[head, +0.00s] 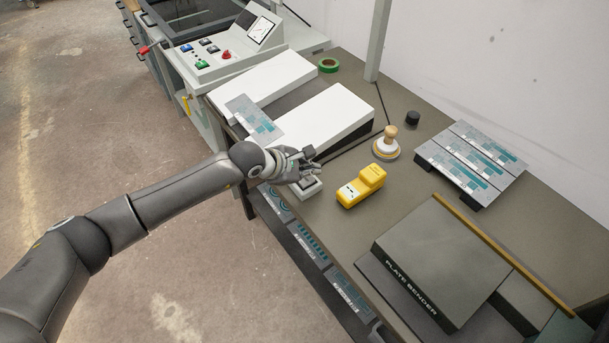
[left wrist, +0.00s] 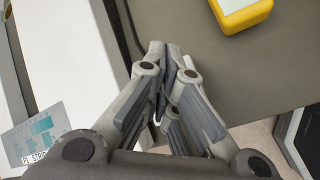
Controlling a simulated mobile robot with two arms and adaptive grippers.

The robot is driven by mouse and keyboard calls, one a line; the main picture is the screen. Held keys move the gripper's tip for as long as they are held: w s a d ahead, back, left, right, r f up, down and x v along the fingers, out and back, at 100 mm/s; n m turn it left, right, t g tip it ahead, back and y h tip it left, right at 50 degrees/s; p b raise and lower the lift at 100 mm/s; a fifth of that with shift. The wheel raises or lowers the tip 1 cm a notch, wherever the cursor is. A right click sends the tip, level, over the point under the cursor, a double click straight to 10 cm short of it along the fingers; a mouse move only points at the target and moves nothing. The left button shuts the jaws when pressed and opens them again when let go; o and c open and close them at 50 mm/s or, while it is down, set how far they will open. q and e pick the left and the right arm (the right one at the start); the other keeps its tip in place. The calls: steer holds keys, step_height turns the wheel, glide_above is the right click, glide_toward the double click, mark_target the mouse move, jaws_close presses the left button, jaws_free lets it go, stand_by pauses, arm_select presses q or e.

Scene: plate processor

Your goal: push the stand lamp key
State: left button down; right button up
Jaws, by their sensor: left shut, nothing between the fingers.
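A small white box (head: 310,188), which looks like the lamp key's housing, sits at the table's front edge. My left gripper (head: 311,168) is shut and empty, right over this box in the head view. It hides the box's far part, and I cannot tell whether the fingertips touch it. In the left wrist view the closed fingers (left wrist: 165,75) fill the middle and cover most of what lies below them. The key's own face does not show clearly. My right gripper is not in view.
A yellow handheld device (head: 361,186) lies just right of the gripper. White-topped blocks (head: 318,118) stand behind it. A round stand with a wooden knob (head: 387,145), a printed plate rack (head: 470,160) and the plate bender (head: 440,262) are further right.

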mark_target(308, 180)
arm_select(q)
steer(key=shift+r, duration=0.1)
steer(key=shift+r+p, duration=1.15)
steer(key=shift+r, duration=1.75)
